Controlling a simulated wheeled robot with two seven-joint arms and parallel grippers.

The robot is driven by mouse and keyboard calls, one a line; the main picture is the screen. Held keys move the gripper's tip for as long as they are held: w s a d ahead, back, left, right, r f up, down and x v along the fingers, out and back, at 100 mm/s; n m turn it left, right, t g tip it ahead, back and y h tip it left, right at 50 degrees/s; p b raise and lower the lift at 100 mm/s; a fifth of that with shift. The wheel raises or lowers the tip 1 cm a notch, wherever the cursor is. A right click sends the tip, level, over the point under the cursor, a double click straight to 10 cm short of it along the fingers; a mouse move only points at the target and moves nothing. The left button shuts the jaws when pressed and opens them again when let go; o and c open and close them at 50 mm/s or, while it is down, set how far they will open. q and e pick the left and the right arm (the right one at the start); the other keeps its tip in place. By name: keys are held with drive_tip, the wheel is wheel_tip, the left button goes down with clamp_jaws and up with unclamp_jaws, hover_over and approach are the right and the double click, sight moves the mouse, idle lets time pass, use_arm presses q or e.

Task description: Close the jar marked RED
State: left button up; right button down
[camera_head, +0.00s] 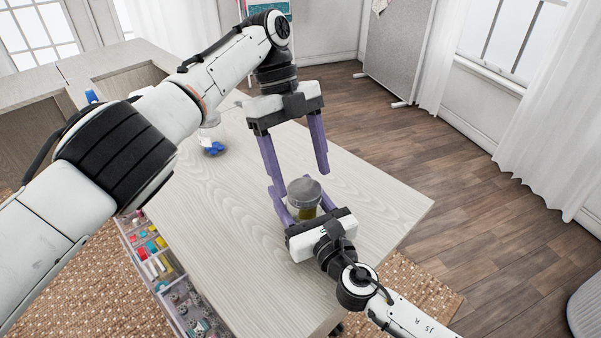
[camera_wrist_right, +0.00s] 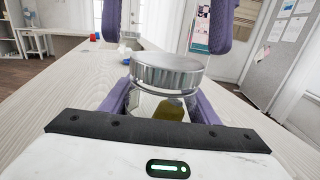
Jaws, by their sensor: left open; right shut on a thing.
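A clear jar (camera_head: 302,212) with yellow-olive contents stands at the table's near right part. A grey metal lid (camera_head: 304,191) sits on its mouth; it also shows in the right wrist view (camera_wrist_right: 167,72). I cannot tell whether the lid is tightened. No RED marking is readable on this jar. My right gripper (camera_head: 296,200) is shut around the jar's body, its purple fingers on both sides below the lid. My left gripper (camera_head: 300,180) points down, open and empty, above the jar, its fingers apart from the lid.
A second clear jar with blue contents (camera_head: 213,147) stands farther back on the pale wooden table (camera_head: 235,215), partly behind my left arm. A small blue item (camera_head: 91,96) is at far left. A drawer (camera_head: 158,262) of sewing supplies is open at the left edge.

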use_arm(q)
wheel_tip(320, 180, up, 3)
drive_tip(key=shift+f, duration=0.1)
drive_tip(key=shift+c, duration=0.4)
